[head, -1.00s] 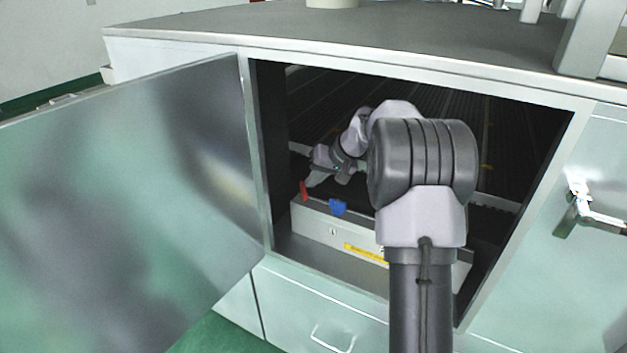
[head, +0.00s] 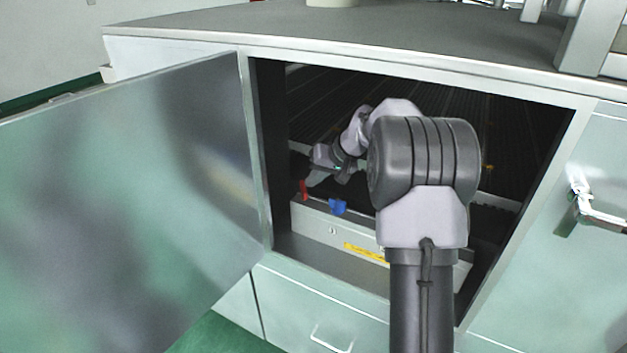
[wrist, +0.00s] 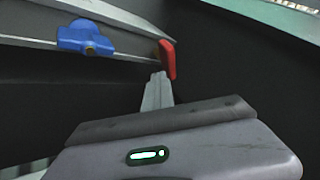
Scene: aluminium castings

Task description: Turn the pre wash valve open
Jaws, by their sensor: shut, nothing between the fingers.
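A red handle (head: 303,189) stands at the left end of a grey metal box (head: 312,224) inside the open cabinet. A blue handle (head: 338,207) sits to its right on the same box. No readable label shows which is the pre wash valve. My gripper (head: 313,180) is shut and empty, close to the red handle. In the wrist view, the closed fingertips (wrist: 160,82) are just below and left of the red handle (wrist: 167,59); I cannot tell whether they touch. The blue handle (wrist: 86,38) is at upper left.
The cabinet door (head: 130,190) is swung open to the left. My arm reaches through the opening, between its frame sides. A dark inner wall (wrist: 240,80) lies right of the red handle in the wrist view. A yellow label (head: 366,251) is on the box front.

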